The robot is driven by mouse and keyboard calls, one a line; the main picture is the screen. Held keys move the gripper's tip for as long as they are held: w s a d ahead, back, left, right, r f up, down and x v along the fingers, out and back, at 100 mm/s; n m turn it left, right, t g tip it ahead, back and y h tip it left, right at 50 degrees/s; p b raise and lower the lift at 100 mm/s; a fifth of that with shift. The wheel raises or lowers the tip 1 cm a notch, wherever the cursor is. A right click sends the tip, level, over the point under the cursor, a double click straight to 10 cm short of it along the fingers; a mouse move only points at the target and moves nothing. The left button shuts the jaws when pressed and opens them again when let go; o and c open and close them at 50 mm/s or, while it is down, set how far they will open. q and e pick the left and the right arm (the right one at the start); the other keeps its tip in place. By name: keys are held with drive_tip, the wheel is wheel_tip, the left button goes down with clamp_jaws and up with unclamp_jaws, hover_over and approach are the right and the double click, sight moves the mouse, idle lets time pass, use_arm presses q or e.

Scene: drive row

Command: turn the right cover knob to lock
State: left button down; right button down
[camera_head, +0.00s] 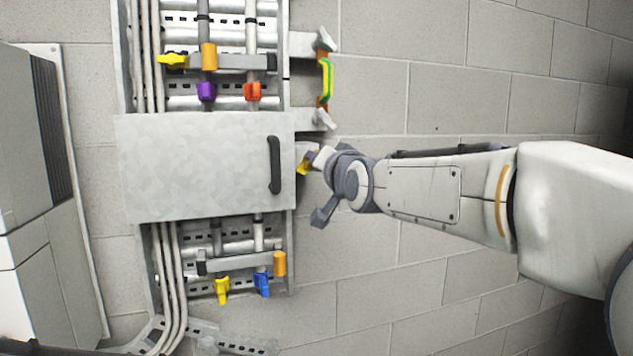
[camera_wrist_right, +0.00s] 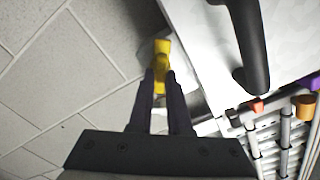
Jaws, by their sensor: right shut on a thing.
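The grey cover (camera_head: 200,165) spans the middle of the wall cabinet, with a black handle (camera_head: 274,165) near its right edge. A yellow knob (camera_head: 303,168) sits just beyond the cover's right side, partly hidden by my gripper. It also shows in the right wrist view (camera_wrist_right: 161,50), where its yellow body stands out past the fingertips. My right gripper (camera_head: 312,161) reaches in from the right. In the right wrist view its two dark fingers (camera_wrist_right: 160,84) are shut on the yellow knob. My left gripper is not in view.
Above the cover are pipes with yellow, orange, purple and red fittings (camera_head: 253,91). Below are yellow, orange and blue ones (camera_head: 262,284). A green-and-yellow strap on a bracket (camera_head: 326,80) stands above my right gripper. A grey cabinet (camera_head: 30,190) stands left. The block wall at right is bare.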

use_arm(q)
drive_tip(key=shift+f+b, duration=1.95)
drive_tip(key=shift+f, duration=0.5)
use_arm(e)
drive_tip(key=shift+d+f+m, duration=0.1)
drive_tip(key=shift+m, duration=2.55)
drive_tip(key=shift+f+m, duration=0.1)
drive_tip(key=shift+m, duration=2.55)
drive_tip(key=c, duration=0.9)
unclamp_jaws()
drive_tip(key=shift+w, duration=0.1)
drive_tip(key=shift+o, duration=0.2)
